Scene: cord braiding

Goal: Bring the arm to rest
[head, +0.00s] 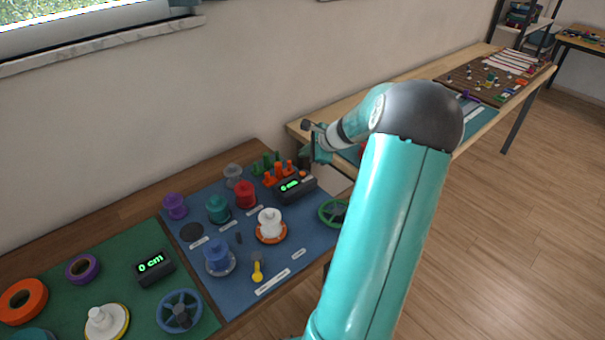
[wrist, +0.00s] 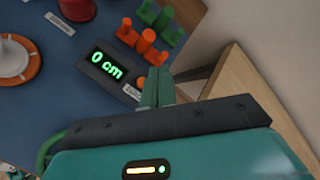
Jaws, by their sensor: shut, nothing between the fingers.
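My gripper (head: 318,150) is at the end of my teal arm, above the gap between the blue mat's right end and the table behind. In the wrist view my gripper's fingers (wrist: 157,87) are together with nothing between them. They point toward a black display (wrist: 108,72) reading "0 cm", and appear to hover near its edge. The same display (head: 292,188) shows in the head view on the blue mat (head: 200,262). My forearm hides part of the bench and the table behind.
Orange pegs (head: 277,174) and green pegs (head: 266,163) stand beside the display. Coloured spools, such as a white one (head: 270,223), stand on the mat. A green handwheel (head: 332,212) is at the mat's right. A wooden table (head: 483,122) carries a brown board (head: 478,84). Floor at right is clear.

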